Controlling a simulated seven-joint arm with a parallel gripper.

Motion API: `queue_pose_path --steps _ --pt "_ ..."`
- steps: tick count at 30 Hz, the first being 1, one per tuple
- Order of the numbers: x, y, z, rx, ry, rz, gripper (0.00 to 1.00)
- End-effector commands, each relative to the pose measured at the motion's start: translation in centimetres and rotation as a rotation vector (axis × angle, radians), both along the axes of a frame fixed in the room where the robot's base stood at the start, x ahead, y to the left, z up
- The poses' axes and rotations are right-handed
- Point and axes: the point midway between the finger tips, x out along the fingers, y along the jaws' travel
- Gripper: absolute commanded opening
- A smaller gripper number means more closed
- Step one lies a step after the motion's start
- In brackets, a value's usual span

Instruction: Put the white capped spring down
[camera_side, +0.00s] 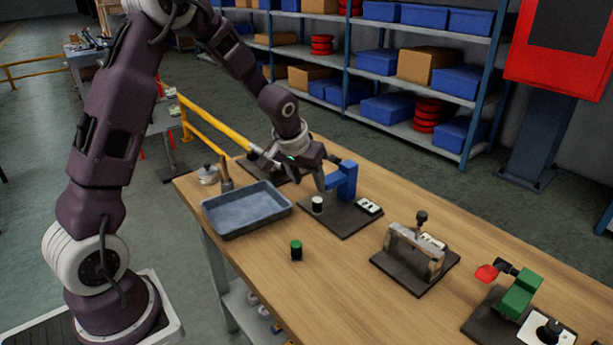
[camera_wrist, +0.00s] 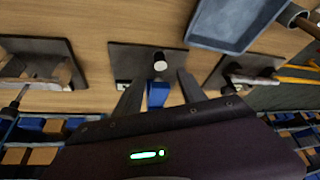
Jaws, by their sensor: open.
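The white capped spring (camera_side: 317,205) is a small cylinder with a white top and dark lower part. It stands upright on the dark base plate (camera_side: 342,222) in front of the blue fixture (camera_side: 347,182). In the wrist view the spring (camera_wrist: 160,61) shows just beyond the fingertips, near the plate's edge. My gripper (camera_side: 321,182) is above and behind the spring in the side view, close to the blue fixture. In the wrist view my gripper (camera_wrist: 158,80) has its fingers apart, with nothing held between them; the blue fixture (camera_wrist: 157,94) shows in the gap.
A grey tray (camera_side: 246,210) lies left of the plate. A green-topped cylinder (camera_side: 296,250) stands on the bare table in front. A metal clamp fixture (camera_side: 414,252) and a green fixture with a red handle (camera_side: 517,296) stand to the right. Wood between them is clear.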

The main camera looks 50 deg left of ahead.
Motion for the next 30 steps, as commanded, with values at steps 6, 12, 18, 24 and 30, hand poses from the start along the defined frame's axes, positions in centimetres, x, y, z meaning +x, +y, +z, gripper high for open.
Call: queue_pose_path --steps 6,12,18,24,30 --pt "-0.8 -0.3 1.7 0.000 0.001 -0.001 0.48" --pt "-3.3 -2.3 5.8 0.017 -0.011 -0.040 0.48" --pt "-15.5 -8.8 14.3 0.037 -0.025 -0.189 0.48" --pt "-27.0 -12.8 15.3 0.017 -0.036 -0.345 0.48" --pt "-30.1 -13.7 14.7 0.007 -0.036 -0.396 0.48"
